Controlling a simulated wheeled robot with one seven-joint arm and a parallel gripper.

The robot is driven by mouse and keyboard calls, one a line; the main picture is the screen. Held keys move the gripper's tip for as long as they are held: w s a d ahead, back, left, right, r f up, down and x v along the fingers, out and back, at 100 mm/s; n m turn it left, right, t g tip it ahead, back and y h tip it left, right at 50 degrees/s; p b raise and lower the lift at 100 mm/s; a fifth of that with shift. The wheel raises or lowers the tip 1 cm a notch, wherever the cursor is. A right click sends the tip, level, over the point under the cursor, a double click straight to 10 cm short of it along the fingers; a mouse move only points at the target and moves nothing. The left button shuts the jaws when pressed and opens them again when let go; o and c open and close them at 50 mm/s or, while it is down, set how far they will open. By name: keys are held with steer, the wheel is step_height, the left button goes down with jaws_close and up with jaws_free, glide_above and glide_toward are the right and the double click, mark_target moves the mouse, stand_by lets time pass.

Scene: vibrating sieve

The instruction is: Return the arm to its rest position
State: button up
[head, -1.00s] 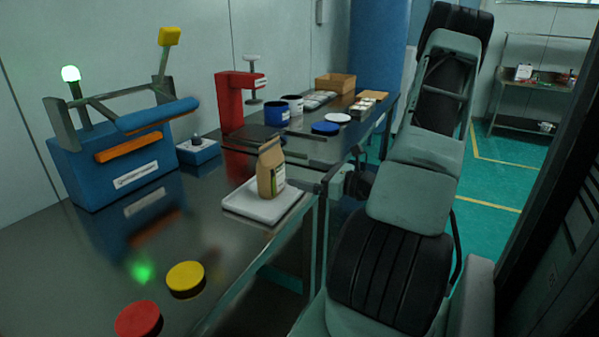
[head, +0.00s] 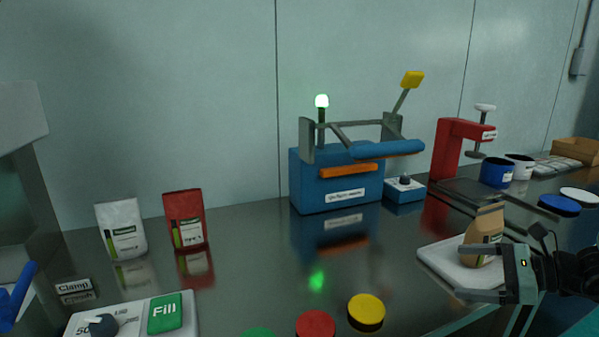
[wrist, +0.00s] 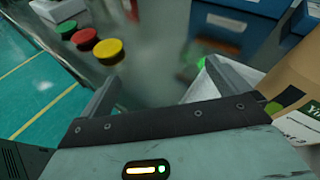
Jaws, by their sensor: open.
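My gripper (head: 460,271) is at the lower right of the head view, its two fingers spread and pointing left. In the wrist view, nothing is between the fingers (wrist: 160,80). A brown paper bag (head: 484,236) stands upright on a white tray (head: 437,262), close to the gripper. The wrist view shows the bag (wrist: 294,95) just outside the right finger, so it is not held; I cannot tell whether they touch. Part of my dark arm shows at the right edge of the head view.
A blue machine (head: 337,180) with a green-lit lamp stands at the back. Red (head: 316,323) and yellow (head: 366,309) buttons line the front edge. A red clamp stand (head: 447,150) and blue cup (head: 496,173) stand right. White (head: 121,229) and red (head: 185,219) bags stand left.

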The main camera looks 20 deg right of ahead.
steer(key=a+n+g, duration=0.2)
steer(key=s+a+n+g, duration=0.1)
steer(key=a+n+g, duration=0.1)
steer(key=a, duration=0.1)
steer(key=s+a+f+n+g, duration=0.1)
steer(key=a+n+g, duration=0.1)
steer(key=shift+a+f+y, duration=0.1)
steer(key=shift+a+y, duration=0.1)
steer(key=shift+y, duration=0.1)
steer(key=s+a+f+n+g+h, duration=0.1)
steer(key=s+a+n+g+h, duration=0.3)
steer(key=n, duration=0.4)
steer(key=w+a+r+n+t+h, duration=0.2)
steer(key=w+a+r+n+h, duration=0.3)
steer(key=n, duration=0.7)
steer(key=s+a+r+n+g+p, duration=0.1)
steer(key=s+a+r+n+p, duration=0.2)
steer(key=s+a, duration=0.3)
steer(key=s+a+r+n+g+p, duration=0.1)
steer(key=s+a+r+n+p, duration=0.3)
steer(key=s+a, duration=0.3)
steer(key=a+r, duration=0.1)
steer(key=a, duration=0.3)
steer(key=shift+r+g, duration=0.4)
steer(key=shift+d, duration=0.15)
